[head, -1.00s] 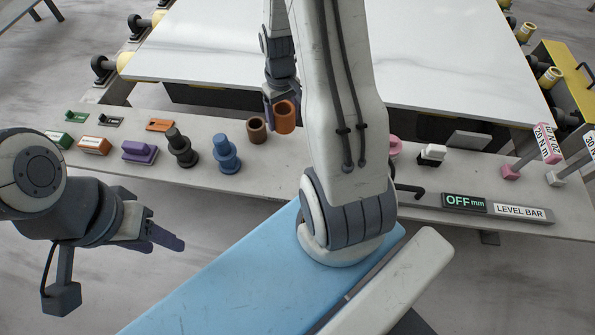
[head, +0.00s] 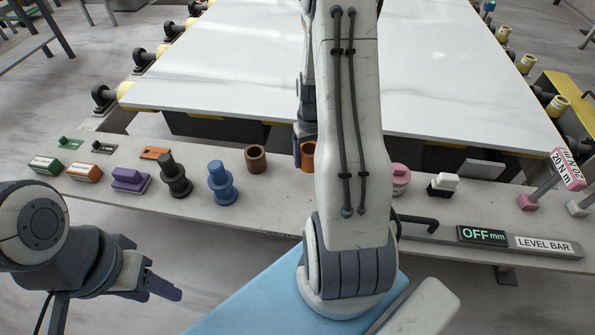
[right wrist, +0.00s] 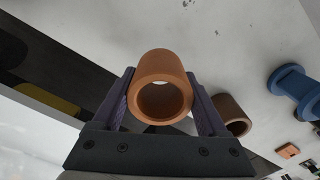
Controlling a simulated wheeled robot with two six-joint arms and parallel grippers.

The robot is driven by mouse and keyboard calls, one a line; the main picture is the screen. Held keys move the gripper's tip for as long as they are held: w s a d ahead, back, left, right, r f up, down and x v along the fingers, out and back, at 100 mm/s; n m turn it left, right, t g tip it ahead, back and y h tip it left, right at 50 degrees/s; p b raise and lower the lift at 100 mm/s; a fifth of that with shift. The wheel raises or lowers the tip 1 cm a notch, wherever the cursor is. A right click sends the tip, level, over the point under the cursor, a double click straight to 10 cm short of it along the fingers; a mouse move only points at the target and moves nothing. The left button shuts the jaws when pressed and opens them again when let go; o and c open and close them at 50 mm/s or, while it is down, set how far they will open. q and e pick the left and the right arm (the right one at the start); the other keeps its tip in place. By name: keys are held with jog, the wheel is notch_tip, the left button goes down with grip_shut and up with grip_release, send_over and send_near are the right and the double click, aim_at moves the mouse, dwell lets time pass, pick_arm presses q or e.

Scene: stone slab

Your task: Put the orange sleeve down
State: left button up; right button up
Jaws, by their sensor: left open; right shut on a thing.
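The orange sleeve (head: 308,155) is a hollow tube, partly hidden behind my right arm in the head view. In the right wrist view the orange sleeve (right wrist: 160,88) sits between the two fingers of my right gripper (right wrist: 160,105), which is shut on it. In the head view my right gripper (head: 302,134) is at the back edge of the grey bench, mostly hidden by the arm. I cannot tell whether the sleeve touches the bench. My left gripper (head: 162,286) is open and empty, in front of the bench at the left.
A brown sleeve (head: 256,159) stands left of the orange one on the grey bench (head: 270,205). A blue spool (head: 221,183), a dark stepped piece (head: 174,176) and a purple block (head: 130,179) stand further left. A pink piece (head: 400,178) is right of my arm. The white slab (head: 240,70) lies behind.

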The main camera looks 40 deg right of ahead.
aim_at(304, 175)
jog(key=shift+w+a+f, duration=0.45)
notch_tip(304, 175, down, 4)
jog(key=shift+r, duration=0.1)
jog(key=shift+f, duration=0.2)
jog(key=o, duration=1.4)
jog(key=shift+c, duration=0.2)
jog(key=shift+r, duration=0.3)
jog(key=shift+w+r, duration=0.1)
jog(key=shift+r, duration=0.3)
notch_tip(304, 175, up, 11)
